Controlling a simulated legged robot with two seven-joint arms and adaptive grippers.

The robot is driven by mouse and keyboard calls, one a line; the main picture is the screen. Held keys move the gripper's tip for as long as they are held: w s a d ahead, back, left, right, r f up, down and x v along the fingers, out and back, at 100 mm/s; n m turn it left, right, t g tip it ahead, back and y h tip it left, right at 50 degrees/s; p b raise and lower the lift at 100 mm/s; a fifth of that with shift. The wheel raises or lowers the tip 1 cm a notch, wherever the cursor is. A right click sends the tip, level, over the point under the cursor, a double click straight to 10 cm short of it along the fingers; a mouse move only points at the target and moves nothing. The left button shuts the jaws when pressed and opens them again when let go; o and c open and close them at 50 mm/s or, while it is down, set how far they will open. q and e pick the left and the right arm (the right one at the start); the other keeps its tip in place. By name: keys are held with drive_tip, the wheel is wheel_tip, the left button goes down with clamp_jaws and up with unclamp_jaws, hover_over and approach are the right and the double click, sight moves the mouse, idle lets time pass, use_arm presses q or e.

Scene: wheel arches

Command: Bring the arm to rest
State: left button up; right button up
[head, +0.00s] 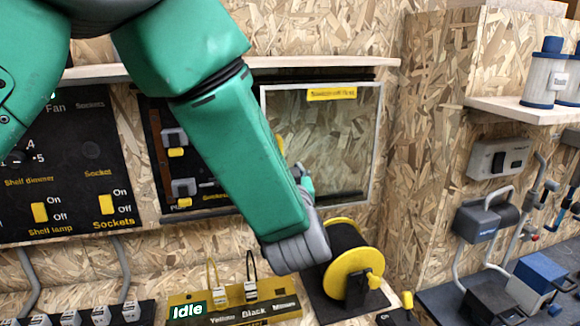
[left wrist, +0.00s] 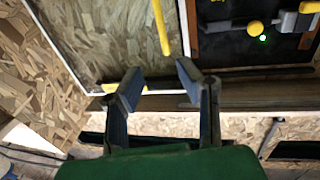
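My left arm (head: 238,150) is green with a grey wrist joint. It reaches down from the top left in the head view, in front of the wall panels. My left gripper is mostly hidden behind the forearm there. In the left wrist view my left gripper (left wrist: 155,78) shows two dark grey-blue fingers spread apart, with nothing between them. A yellow bar handle (left wrist: 160,28) appears beyond the fingertips, apart from them. My right gripper is in neither view.
A framed clear pane (head: 345,140) lies behind the forearm. A yellow cable reel (head: 350,270) stands just below the wrist joint. Left are black switch panels (head: 70,165); right is a shelf (head: 530,108) with a white-and-blue canister (head: 545,75). A yellow "Idle" block (head: 235,303) sits below.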

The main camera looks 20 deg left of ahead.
use_arm(q)
drive_tip(key=shift+a, duration=0.3)
drive_tip(key=s+a+f+m+g+h+b, duration=0.1)
drive_tip(key=s+f+g+h, duration=0.1)
drive_tip(key=f, duration=0.7)
drive_tip(key=s+a+f+m+g+h+b, duration=0.1)
drive_tip(key=s+f+m+g, duration=0.1)
drive_tip(key=f, duration=0.7)
drive_tip(key=s+a+f+g+h+b, duration=0.1)
drive_tip(key=s+a+f+g, duration=0.1)
drive_tip(key=s+f, duration=0.4)
drive_tip(key=s+a+f+m+g+h+b, duration=0.1)
drive_tip(key=s+a+f+g, duration=0.1)
drive_tip(key=s+f, duration=0.5)
drive_tip(key=s+a+f+g, duration=0.2)
drive_tip(key=s+f, duration=0.4)
drive_tip(key=f, duration=0.4)
drive_tip(key=shift+s+a+g+h+b, duration=0.35)
drive_tip(key=shift+g+h+b, duration=0.05)
drive_tip(key=shift+g, duration=0.4)
drive_tip(key=s+a+f+g, duration=0.1)
drive_tip(key=s+f+g, duration=0.1)
drive_tip(key=s, duration=0.5)
drive_tip(key=s+a+f+g+b, duration=0.1)
drive_tip(key=s+f+g, duration=0.1)
drive_tip(key=s, duration=0.5)
drive_tip(key=shift+s+a+f+m+g, duration=0.3)
drive_tip(key=shift+s+f+g, duration=0.1)
drive_tip(key=shift+f, duration=0.25)
drive_tip(key=shift+w, duration=0.15)
